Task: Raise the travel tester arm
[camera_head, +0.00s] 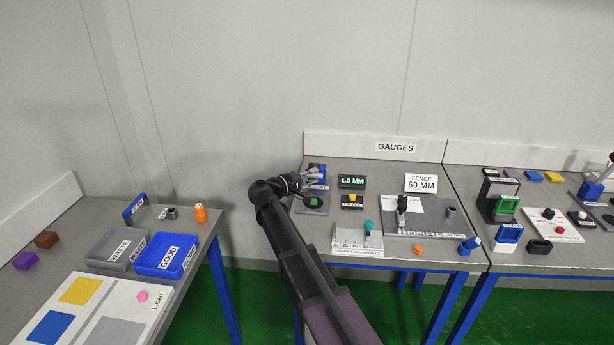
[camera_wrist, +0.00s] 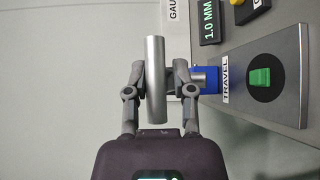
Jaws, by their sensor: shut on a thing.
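The travel tester stands at the left end of the gauge table, with its grey base plate (camera_wrist: 287,62), blue body (camera_wrist: 207,78) and TRAVEL label (camera_wrist: 225,80). A green piece (camera_wrist: 260,77) sits on a black round on the plate. The tester's arm shows as a silver round bar (camera_wrist: 154,52) in the wrist view, joined toward the blue body by a short grey stub. My gripper (camera_wrist: 155,82) is shut on this bar, one finger on each side. In the head view my gripper (camera_head: 314,177) is at the tester and partly hides it.
A display (camera_head: 352,181) reading 1.0 MM and a yellow button (camera_head: 352,197) stand right of the tester. A white block (camera_head: 345,241) with a teal knob is in front. The fence gauge plate (camera_head: 425,212) lies further right. A wall panel (camera_head: 350,145) rises behind.

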